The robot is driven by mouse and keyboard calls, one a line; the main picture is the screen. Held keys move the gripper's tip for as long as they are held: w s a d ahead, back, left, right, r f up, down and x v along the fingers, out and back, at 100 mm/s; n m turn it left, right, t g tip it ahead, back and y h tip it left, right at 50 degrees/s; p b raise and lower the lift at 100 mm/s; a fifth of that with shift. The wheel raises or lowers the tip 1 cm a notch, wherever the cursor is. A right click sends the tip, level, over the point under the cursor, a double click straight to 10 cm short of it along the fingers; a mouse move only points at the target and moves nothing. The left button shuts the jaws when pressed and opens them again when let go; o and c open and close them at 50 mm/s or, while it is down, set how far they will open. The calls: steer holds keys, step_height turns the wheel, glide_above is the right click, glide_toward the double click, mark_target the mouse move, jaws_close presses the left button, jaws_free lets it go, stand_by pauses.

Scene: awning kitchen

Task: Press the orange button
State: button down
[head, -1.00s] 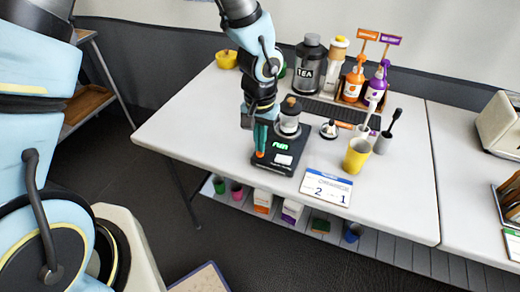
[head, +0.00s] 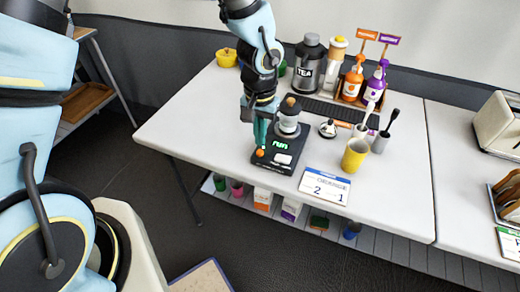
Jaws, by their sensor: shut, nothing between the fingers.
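The orange button (head: 260,153) is at the front left corner of a dark flat device (head: 271,162) on the white table. The device has a lit green display (head: 280,142) and a pale label, and a grey and clear jar-like vessel (head: 289,116) stands at its back. My gripper (head: 261,144) points down with its teal fingers shut and empty. The fingertips are just above or behind the orange button; I cannot tell whether they touch it.
A white card with numbers (head: 324,186) and a yellow cup (head: 355,154) stand to the right of the device. A black TEA canister (head: 309,66) and orange (head: 352,83) and purple (head: 375,84) bottles stand behind. The left tabletop is clear.

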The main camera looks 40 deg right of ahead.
mark_target(260, 152)
step_height(260, 152, up, 9)
steer(key=p, duration=0.6)
steer(key=shift+f, duration=0.2)
stand_by(3.0)
stand_by(0.4)
steer(key=w+a+r+n, duration=0.3)
steer(key=w+a+r, duration=0.1)
steer(key=w+a, duration=0.4)
steer(key=w+a+r+n, duration=0.25)
steer(key=w+a, duration=0.25)
steer(key=a, duration=0.5)
steer(key=a+r+n, duration=0.2)
steer(key=a, duration=0.6)
steer(key=a+r+n+t, duration=0.1)
steer(key=a+r+n, duration=0.1)
steer(key=a, duration=0.7)
steer(key=shift+a+r+n+t, duration=0.15)
steer(key=shift+r+n+t, duration=0.2)
steer(key=shift+r, duration=0.45)
